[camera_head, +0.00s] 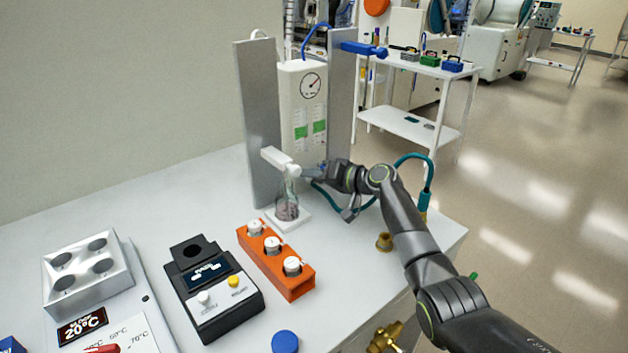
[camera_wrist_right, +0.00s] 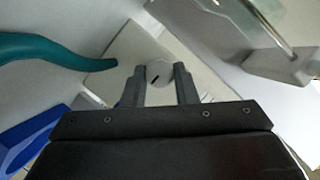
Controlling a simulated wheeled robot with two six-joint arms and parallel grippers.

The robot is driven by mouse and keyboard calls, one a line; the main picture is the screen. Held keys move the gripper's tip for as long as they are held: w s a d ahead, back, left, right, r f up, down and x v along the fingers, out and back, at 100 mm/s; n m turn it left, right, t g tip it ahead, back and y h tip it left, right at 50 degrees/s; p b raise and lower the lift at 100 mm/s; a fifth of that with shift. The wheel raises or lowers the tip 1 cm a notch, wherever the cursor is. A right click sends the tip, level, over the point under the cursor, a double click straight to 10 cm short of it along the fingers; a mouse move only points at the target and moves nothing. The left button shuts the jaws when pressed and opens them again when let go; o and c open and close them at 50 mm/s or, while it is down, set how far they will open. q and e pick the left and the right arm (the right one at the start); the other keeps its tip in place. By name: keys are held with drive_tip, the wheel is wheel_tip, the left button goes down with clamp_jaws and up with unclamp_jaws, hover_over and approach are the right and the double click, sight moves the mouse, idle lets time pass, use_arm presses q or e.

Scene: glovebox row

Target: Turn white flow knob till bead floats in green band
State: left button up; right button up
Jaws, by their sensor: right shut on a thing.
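The white flow knob (camera_wrist_right: 158,74), with a dark pointer mark, sits between the two fingers of my right gripper (camera_wrist_right: 159,69), which is shut on it. In the head view my right gripper (camera_head: 318,172) reaches the lower front of the white gas unit (camera_head: 290,92), and the knob is hidden there. The unit carries a round gauge (camera_head: 311,85) and two pale windows, each with a green band (camera_head: 301,131). The bead is too small to make out in the head view. My left gripper is not in view.
A glass vessel (camera_head: 287,208) under a white arm (camera_head: 280,159) stands just left of my gripper. Grey panels (camera_head: 259,120) flank the unit. A teal hose (camera_head: 410,157) loops behind my right arm. An orange vial rack (camera_head: 290,278) and black instrument (camera_head: 214,300) stand nearer.

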drive_tip(key=shift+f, duration=0.1)
idle(0.3)
drive_tip(key=o, duration=1)
drive_tip(key=v, duration=1.7)
drive_tip(key=shift+d+b, duration=0.25)
drive_tip(key=shift+b, duration=0.1)
